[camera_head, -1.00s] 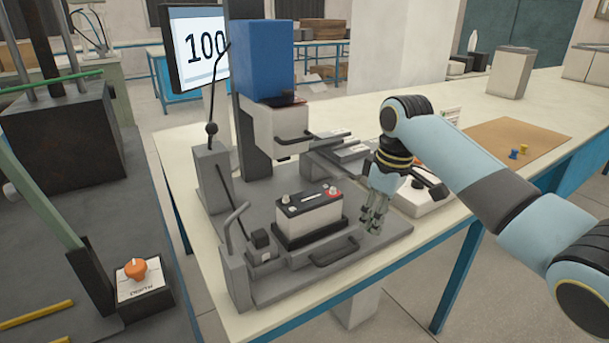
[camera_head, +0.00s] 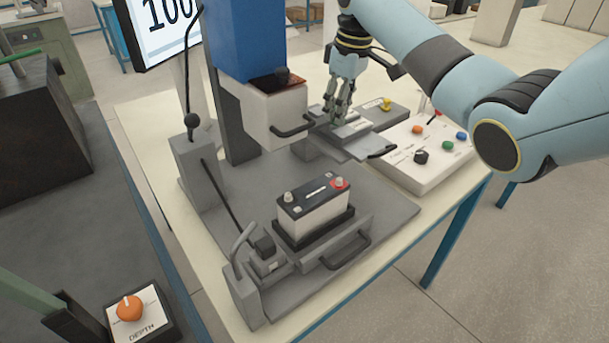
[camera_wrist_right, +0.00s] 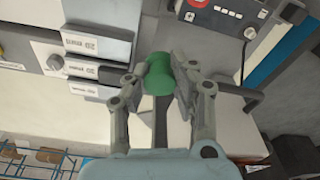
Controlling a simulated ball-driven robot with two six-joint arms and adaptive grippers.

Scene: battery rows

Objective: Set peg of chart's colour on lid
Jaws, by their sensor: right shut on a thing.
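My right gripper (camera_head: 338,108) is over the grey labelled plates behind and to the right of the battery, pointing down. In the right wrist view its fingers (camera_wrist_right: 160,82) are shut on a green peg (camera_wrist_right: 158,76). The battery (camera_head: 318,213) stands upright in its holder on the press base. Its black lid (camera_head: 308,196) carries two terminals, one with a red surround. I cannot tell whether this is the task's lid. A yellow peg or knob (camera_head: 386,104) sits on a grey block right of my gripper. No chart shows clearly. My left gripper is out of view.
The press with its blue head (camera_head: 240,38) stands left of my gripper. Labelled grey plates (camera_head: 362,143) lie below it. A white panel (camera_head: 400,160) with coloured knobs is to the right. A screen (camera_head: 165,28) reads 100. A depth dial (camera_head: 130,308) is at lower left.

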